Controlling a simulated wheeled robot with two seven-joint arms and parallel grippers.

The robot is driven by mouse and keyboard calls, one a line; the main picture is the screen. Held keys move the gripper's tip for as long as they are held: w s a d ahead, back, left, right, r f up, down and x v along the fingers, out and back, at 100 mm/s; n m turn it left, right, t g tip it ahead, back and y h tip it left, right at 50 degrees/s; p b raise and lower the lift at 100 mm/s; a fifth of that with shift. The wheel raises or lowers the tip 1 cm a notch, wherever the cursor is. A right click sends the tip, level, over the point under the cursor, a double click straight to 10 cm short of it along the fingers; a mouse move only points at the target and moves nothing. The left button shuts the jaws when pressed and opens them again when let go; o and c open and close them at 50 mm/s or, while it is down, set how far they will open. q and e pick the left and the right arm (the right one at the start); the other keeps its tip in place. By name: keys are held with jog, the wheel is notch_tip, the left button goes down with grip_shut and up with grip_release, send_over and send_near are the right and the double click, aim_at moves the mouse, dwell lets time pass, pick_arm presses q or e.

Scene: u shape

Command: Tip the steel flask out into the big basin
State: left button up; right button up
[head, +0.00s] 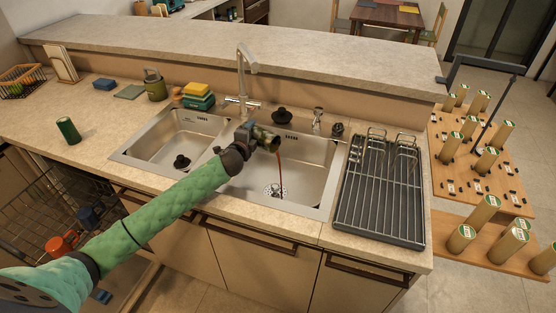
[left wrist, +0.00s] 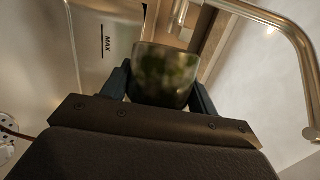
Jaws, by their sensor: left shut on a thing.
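My left gripper (head: 250,137) is shut on the steel flask (head: 269,142) above the big basin (head: 312,160), the right one of the two. The flask lies tilted far over, its mouth to the right and down. A thin brown stream falls from the mouth into the basin near the drain (head: 275,190). In the left wrist view the flask (left wrist: 165,76) sits between the two dark fingers, its shiny wall blurred and dark with green reflections. I cannot see how much liquid is left inside. My right gripper is not in view.
The tap (head: 243,75) rises behind the sinks, close to the gripper. The small basin (head: 165,148) is at left, a drying rack (head: 380,205) at right. A green can (head: 68,131), a green canister (head: 155,86) and sponges (head: 197,92) stand on the counter.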

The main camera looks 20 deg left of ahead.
pick_arm(q)
jog(key=shift+r, duration=0.15)
jog(key=shift+d+r+m, duration=0.1)
jog(key=shift+r+m, duration=0.05)
jog(key=shift+m, duration=0.25)
jog(key=shift+r+t, duration=0.15)
jog(key=shift+t, duration=0.15)
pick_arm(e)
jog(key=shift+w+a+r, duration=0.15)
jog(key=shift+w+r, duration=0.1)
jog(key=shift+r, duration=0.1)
pick_arm(q)
jog(key=shift+d+r, duration=0.1)
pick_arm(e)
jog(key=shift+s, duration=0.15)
